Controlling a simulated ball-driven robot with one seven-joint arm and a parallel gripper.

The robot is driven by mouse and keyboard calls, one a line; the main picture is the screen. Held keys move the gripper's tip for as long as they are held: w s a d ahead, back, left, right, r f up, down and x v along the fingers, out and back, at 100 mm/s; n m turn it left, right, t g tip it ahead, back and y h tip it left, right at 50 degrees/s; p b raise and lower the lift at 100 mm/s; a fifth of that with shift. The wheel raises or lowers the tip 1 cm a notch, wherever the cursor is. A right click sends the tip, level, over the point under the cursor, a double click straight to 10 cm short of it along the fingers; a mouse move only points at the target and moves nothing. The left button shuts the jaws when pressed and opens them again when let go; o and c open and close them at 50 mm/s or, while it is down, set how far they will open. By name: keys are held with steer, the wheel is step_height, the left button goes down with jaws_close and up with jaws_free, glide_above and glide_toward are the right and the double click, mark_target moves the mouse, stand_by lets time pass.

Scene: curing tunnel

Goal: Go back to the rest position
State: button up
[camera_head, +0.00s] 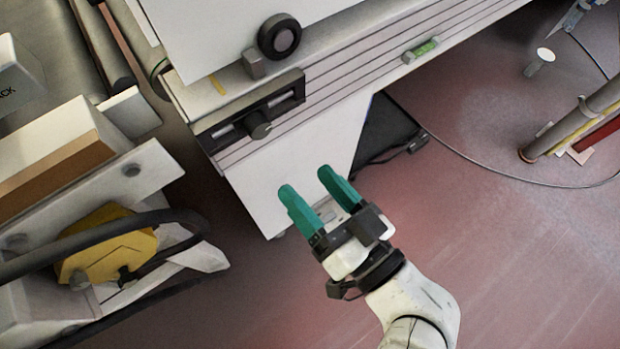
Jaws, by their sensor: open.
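My gripper (306,178) has two green fingers that stand apart with nothing between them. It is at the centre of the head view, at the end of my white arm, which comes in from the lower right. The fingers point up and left toward the white lower panel (290,155) of the machine. I cannot tell whether the fingertips touch that panel.
The white machine (350,50) carries a black knob (279,37), a dark slotted bracket (250,108) and a green level vial (421,49). A yellow part (108,243) with black hoses is at left. A cable (500,180) crosses the reddish floor (510,260), which is open at lower right.

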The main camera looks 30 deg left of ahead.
stand_by(0.4)
steer(key=w+d+f+m+h, duration=0.3)
steer(key=d+f+h, duration=0.5)
steer(key=d+f, duration=0.6)
steer(key=s+d+f+m+g+h, duration=0.1)
steer(key=s+d+f+m+h, duration=0.15)
steer(key=d, duration=0.45)
steer(key=s+d+f+m+g+h, duration=0.1)
steer(key=d+f+h, duration=0.25)
steer(key=d, duration=0.25)
steer(key=s+d+f+m+g+h, duration=0.35)
steer(key=s+d, duration=0.45)
steer(key=d, duration=0.3)
step_height(320, 180, up, 13)
steer(key=a+p, duration=0.1)
steer(key=p, duration=1.1)
steer(key=shift+r+p, duration=0.15)
steer(key=shift+p, duration=0.25)
steer(key=shift+w, duration=0.1)
stand_by(1.5)
